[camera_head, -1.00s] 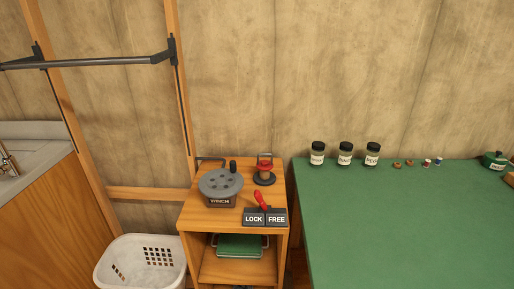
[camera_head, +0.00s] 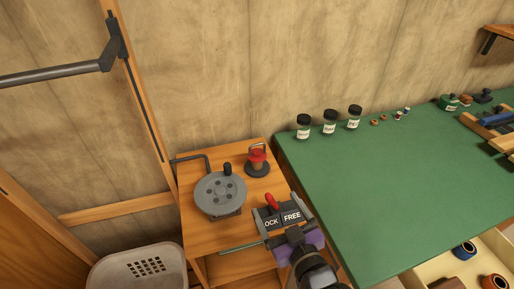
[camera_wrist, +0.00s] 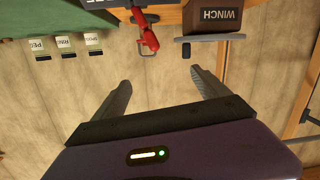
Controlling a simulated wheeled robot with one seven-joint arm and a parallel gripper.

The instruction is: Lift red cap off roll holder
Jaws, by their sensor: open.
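The red cap (camera_head: 257,155) sits on top of the roll holder (camera_head: 257,171), a small post on a dark round base at the back right of the wooden cabinet top. In the head view my gripper (camera_head: 245,232) comes in from the lower right, over the front of the cabinet, apart from the holder. Part of it is hidden among its own links and the sign. In the wrist view the two fingers of my gripper (camera_wrist: 160,78) are spread with nothing between them. A red piece (camera_wrist: 147,36) shows beyond them; I cannot tell whether cap or lever.
A grey winch disc (camera_head: 220,193) with a black knob stands left of the holder. A LOCK/FREE sign (camera_head: 292,217) with a red lever (camera_head: 272,202) is in front. Jars (camera_head: 330,124) stand on the green table (camera_head: 390,185). A white basket (camera_head: 140,270) is below left.

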